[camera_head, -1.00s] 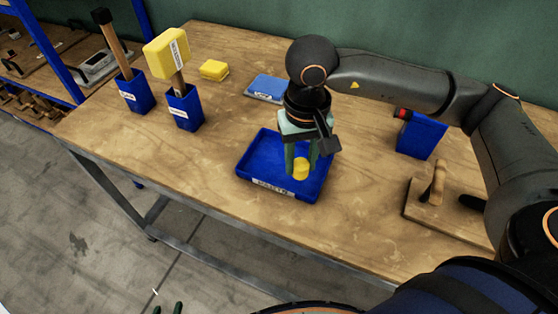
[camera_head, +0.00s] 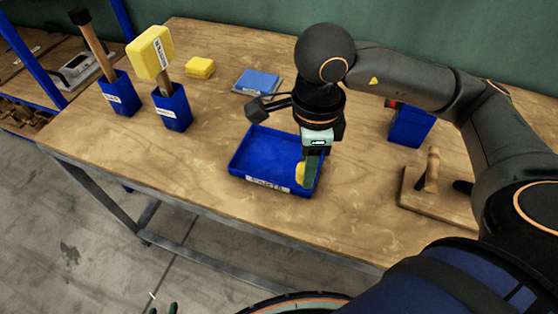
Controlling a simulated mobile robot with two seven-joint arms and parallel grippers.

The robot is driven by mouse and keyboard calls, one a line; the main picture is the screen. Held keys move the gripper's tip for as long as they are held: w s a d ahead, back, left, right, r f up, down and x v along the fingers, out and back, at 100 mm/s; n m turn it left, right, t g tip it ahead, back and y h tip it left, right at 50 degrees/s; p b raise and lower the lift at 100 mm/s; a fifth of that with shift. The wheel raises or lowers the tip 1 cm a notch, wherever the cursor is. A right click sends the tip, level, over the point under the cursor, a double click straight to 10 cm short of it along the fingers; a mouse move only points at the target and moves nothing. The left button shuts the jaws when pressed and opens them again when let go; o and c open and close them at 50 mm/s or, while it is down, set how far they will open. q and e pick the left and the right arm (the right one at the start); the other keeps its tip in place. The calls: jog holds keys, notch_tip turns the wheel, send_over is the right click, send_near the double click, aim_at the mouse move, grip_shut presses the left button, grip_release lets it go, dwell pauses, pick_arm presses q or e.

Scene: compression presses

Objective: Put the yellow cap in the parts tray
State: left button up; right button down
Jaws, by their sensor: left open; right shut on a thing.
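The yellow cap (camera_head: 300,173) is held by my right gripper (camera_head: 306,178), which is shut on it. The gripper points down at the right side of the blue parts tray (camera_head: 262,181), and its fingers hide part of the cap and the tray's right wall. I cannot tell whether the cap touches the tray. The visible tray floor is empty.
Two blue holders with mallets (camera_head: 172,109) (camera_head: 121,97) stand at the left. A yellow block (camera_head: 200,67) and a blue pad (camera_head: 257,82) lie behind the tray. A blue bin (camera_head: 410,128) and a wooden board with a handle (camera_head: 424,197) are at the right. The table front left is clear.

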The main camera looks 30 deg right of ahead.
jog(key=s+m, duration=0.2)
jog(key=m, duration=0.9)
send_over(275, 172)
jog(key=f, duration=0.5)
jog(key=s+f, duration=0.1)
jog(key=f, duration=0.2)
jog(key=shift+f+p, duration=0.1)
jog(key=shift+p, duration=0.2)
jog(key=shift+w+f, duration=0.35)
notch_tip(275, 172, down, 3)
jog(key=shift+f+p, duration=0.1)
jog(key=shift+p, duration=0.2)
jog(key=shift+w, duration=0.1)
jog(key=shift+f, duration=0.1)
